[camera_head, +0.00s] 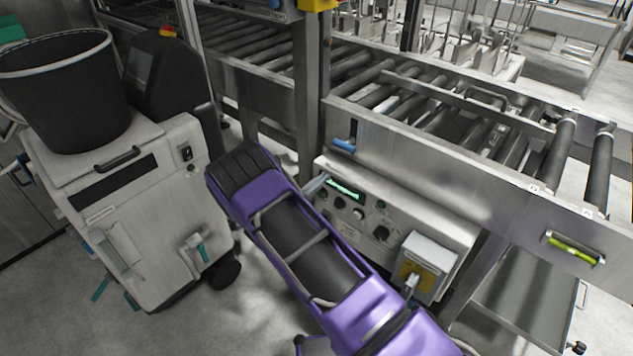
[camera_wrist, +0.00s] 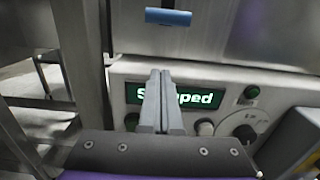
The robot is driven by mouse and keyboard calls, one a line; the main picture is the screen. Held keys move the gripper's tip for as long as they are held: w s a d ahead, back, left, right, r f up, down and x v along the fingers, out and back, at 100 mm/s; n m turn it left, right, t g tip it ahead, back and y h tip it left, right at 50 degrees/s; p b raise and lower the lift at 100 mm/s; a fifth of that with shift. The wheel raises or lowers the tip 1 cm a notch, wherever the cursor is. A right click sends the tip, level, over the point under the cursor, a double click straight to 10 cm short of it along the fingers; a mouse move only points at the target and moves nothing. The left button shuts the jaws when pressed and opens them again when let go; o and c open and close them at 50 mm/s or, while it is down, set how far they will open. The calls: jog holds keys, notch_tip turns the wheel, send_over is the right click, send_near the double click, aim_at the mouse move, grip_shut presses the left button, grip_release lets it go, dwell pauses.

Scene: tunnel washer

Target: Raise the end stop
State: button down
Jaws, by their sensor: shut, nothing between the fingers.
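My gripper (camera_head: 318,184) is shut and empty, in front of the control panel (camera_head: 408,214) below the roller conveyor. In the wrist view its closed fingers (camera_wrist: 160,76) cover part of the panel's lit green display (camera_wrist: 198,99), which reads "S…pped". A blue handle (camera_head: 344,146) sits on the conveyor's side above the panel. It also shows in the wrist view (camera_wrist: 168,17), above and apart from the fingertips. A yellow-green handle (camera_head: 573,248) is at the conveyor's right end. I cannot tell which part is the end stop.
The roller conveyor (camera_head: 450,165) runs along the back, with a steel post (camera_head: 308,90) beside the panel. A white cabinet (camera_head: 125,210) carrying a black bin (camera_head: 65,95) stands at left. A grey tray (camera_head: 525,295) is at lower right. The floor between cabinet and arm is clear.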

jog(key=x, duration=0.6)
notch_tip(320, 180, up, 3)
jog(key=shift+d+f+p, duration=0.1)
jog(key=shift+f+p, duration=0.1)
jog(key=shift+p, duration=0.1)
jog(key=shift+w+r, duration=0.15)
jog(key=shift+r, duration=0.5)
jog(key=shift+r, duration=0.1)
notch_tip(320, 180, up, 6)
jog(key=p, duration=0.2)
jog(key=b, duration=0.3)
send_over(334, 177)
notch_tip(334, 177, down, 4)
jog(key=v, duration=1)
